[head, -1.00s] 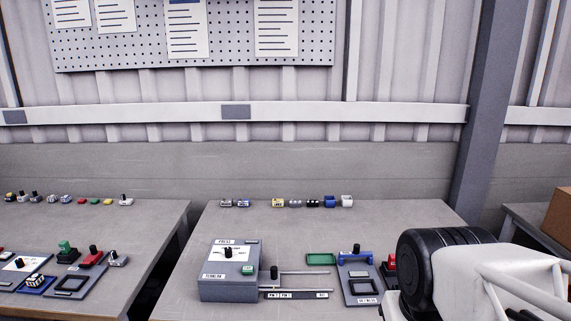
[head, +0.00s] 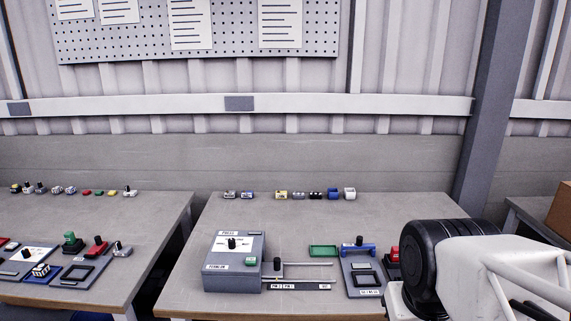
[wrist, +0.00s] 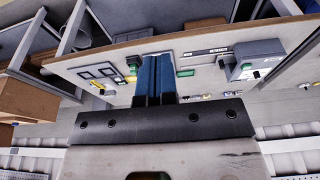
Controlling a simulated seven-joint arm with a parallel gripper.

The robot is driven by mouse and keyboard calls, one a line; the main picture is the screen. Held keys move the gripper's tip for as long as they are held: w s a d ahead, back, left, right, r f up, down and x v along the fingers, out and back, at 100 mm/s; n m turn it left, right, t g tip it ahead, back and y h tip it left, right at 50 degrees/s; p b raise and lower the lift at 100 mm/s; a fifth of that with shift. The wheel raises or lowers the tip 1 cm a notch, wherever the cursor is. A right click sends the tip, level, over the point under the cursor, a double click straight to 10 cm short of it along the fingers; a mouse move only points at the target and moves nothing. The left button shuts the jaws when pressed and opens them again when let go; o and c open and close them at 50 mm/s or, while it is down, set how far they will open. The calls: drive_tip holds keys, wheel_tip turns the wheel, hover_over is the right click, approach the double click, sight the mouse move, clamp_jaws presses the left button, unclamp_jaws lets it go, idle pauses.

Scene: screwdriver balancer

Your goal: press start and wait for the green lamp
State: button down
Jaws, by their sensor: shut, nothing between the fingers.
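A grey press box (head: 234,279) stands on the bench, left of its middle. Its top carries a white panel, a black knob (head: 232,243) and a small green button (head: 250,261), whose lettering I cannot read. I cannot make out a lit green lamp. The box also shows at the right of the wrist view (wrist: 262,50). My gripper (wrist: 156,60) shows in the wrist view with its blue fingers together and empty. It is apart from the box, nearer the green tray (wrist: 186,73). The fingers are not visible in the head view.
Beside the box lie rails with a black-knobbed slider (head: 277,265), a green tray (head: 323,251), a grey fixture with a blue bar (head: 359,250) and a red-topped block (head: 393,254). Several small parts line the bench's back. My arm covers the right front.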

drive_tip(key=w+a+r+n+h, duration=0.1)
drive_tip(key=w+a+n, duration=0.1)
drive_tip(key=w, duration=0.5)
drive_tip(key=w+a+n+h, duration=0.1)
drive_tip(key=w+n, duration=0.2)
drive_tip(key=w, duration=0.3)
drive_tip(key=n+t+h, duration=0.3)
drive_tip(key=n+h, duration=0.2)
drive_tip(key=n, duration=0.6)
hover_over(251, 260)
wheel_tip(251, 260, down, 11)
drive_tip(key=shift+r, duration=0.15)
drive_tip(key=shift+s+f, duration=0.1)
drive_tip(key=shift+f, duration=0.1)
drive_tip(key=shift+f, duration=4.2)
